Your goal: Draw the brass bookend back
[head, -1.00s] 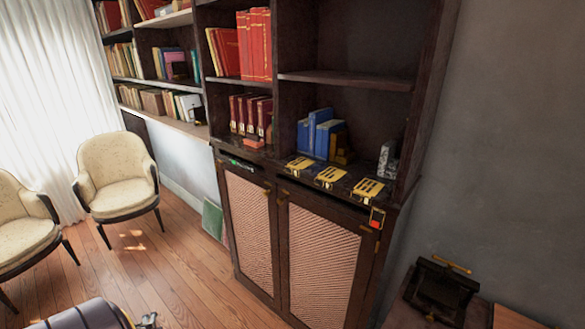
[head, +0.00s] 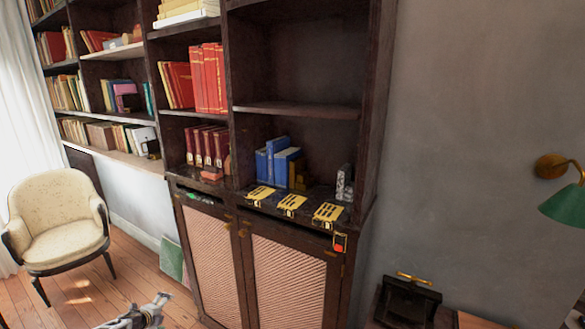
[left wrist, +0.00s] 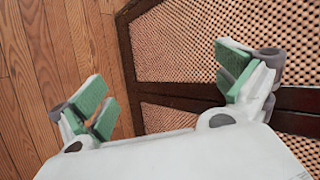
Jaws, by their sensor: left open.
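A dark gold-brown block, which looks like the brass bookend (head: 299,174), stands against the right side of the blue books (head: 277,163) on the cabinet's lower open shelf. Its far side is hidden by the books and shadow. My left gripper (head: 145,316) shows at the bottom edge of the head view, low and well short of the shelf. In the left wrist view its green-padded fingers (left wrist: 168,88) are spread wide with nothing between them, facing the woven cabinet doors (left wrist: 180,45). My right gripper is in neither view.
Yellow-and-black plates (head: 293,203) line the shelf's front edge before the books. A grey speckled block (head: 344,183) stands to the right near the cabinet side. A cream chair (head: 58,220) stands left; a green lamp (head: 566,203) hangs right.

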